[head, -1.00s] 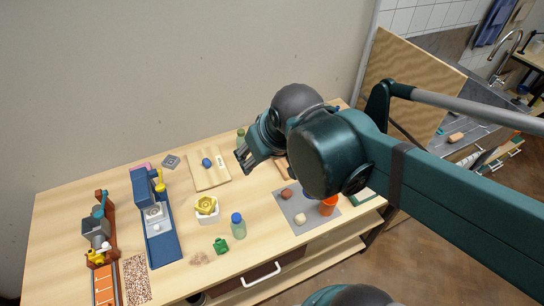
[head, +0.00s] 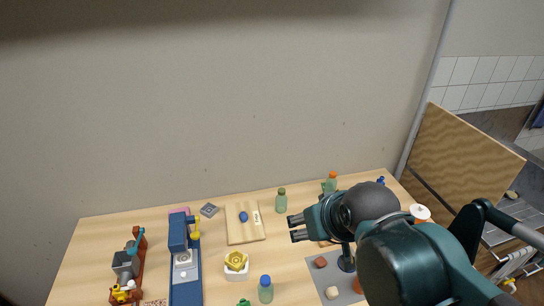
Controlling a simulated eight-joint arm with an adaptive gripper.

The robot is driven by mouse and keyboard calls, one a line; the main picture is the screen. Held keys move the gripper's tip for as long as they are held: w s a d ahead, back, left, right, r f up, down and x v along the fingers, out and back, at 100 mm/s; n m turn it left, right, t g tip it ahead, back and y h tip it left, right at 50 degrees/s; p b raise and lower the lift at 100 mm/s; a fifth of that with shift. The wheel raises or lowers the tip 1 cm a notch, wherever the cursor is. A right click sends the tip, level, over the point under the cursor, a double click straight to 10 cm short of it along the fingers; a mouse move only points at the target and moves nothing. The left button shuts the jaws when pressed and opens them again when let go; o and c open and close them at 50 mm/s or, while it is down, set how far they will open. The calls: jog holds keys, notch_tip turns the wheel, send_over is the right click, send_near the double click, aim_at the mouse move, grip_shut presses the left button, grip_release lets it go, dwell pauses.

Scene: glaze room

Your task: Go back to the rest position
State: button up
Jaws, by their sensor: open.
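My gripper (head: 296,228) is in the head view, to the right of the wooden board. Its fingers point left and stand apart, with nothing between them. It appears to be above the wooden table (head: 95,238); its exact height cannot be told. My arm comes in from the lower right and hides part of the table's right side.
A board (head: 236,234) bears a blue ball (head: 243,216). Green bottles (head: 281,203) stand behind my gripper. A blue-capped bottle (head: 265,290), a yellow flower-like piece (head: 236,261), a blue machine (head: 182,262) and a grey mat (head: 320,281) are nearby. A wooden panel (head: 460,165) rises at right.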

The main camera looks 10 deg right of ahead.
notch_tip(320, 180, down, 11)
jog(key=b, duration=1)
jog(key=shift+r, duration=0.2)
dwell(0.5)
